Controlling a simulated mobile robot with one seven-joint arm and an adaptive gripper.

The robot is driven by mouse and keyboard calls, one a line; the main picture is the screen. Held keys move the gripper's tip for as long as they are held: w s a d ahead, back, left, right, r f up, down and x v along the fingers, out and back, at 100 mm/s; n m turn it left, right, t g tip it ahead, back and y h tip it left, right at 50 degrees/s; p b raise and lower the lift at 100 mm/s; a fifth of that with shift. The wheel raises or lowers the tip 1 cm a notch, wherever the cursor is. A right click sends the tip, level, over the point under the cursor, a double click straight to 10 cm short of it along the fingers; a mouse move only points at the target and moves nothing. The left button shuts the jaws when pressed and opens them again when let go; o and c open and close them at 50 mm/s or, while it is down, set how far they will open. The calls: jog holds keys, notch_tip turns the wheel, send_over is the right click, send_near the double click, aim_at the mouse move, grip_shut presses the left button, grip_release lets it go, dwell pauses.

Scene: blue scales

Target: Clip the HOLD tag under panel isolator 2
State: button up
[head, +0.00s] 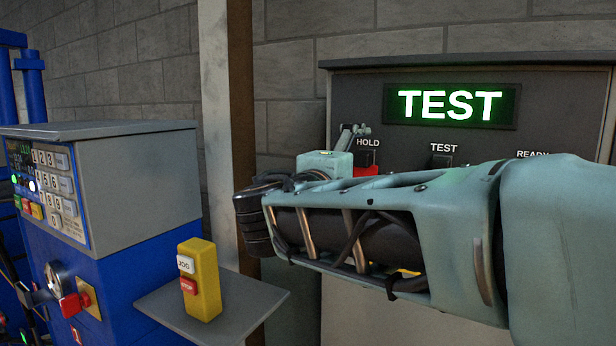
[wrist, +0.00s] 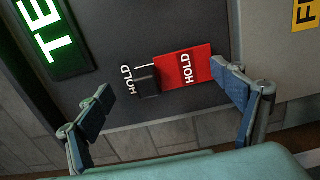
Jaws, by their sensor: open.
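In the head view, the tag (head: 366,171) shows as a red strip under the HOLD switch (head: 367,157), partly hidden by my arm. My gripper (wrist: 163,79) is open, with its fingers apart on either side of the switch and tag. The right finger overlaps the tag's lower end in the wrist view; I cannot tell if it touches. No isolator number is readable.
The panel's green display (head: 450,106) reads TEST. A TEST switch (head: 444,160) and a READY label are to the right, partly behind my arm. A yellow jog box (head: 200,280) stands on a grey shelf (head: 255,297). A blue scale cabinet (head: 120,265) is at left.

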dwell(0.4)
jog(key=c, duration=1.7)
jog(key=shift+f, duration=0.2)
grip_shut()
jog(key=shift+r, duration=0.15)
jog(key=shift+s, duration=0.1)
jog(key=shift+s+a+b, duration=0.3)
jog(key=shift+b, duration=0.05)
jog(key=shift+b+v, duration=0.55)
jog(key=shift+v, duration=1.95)
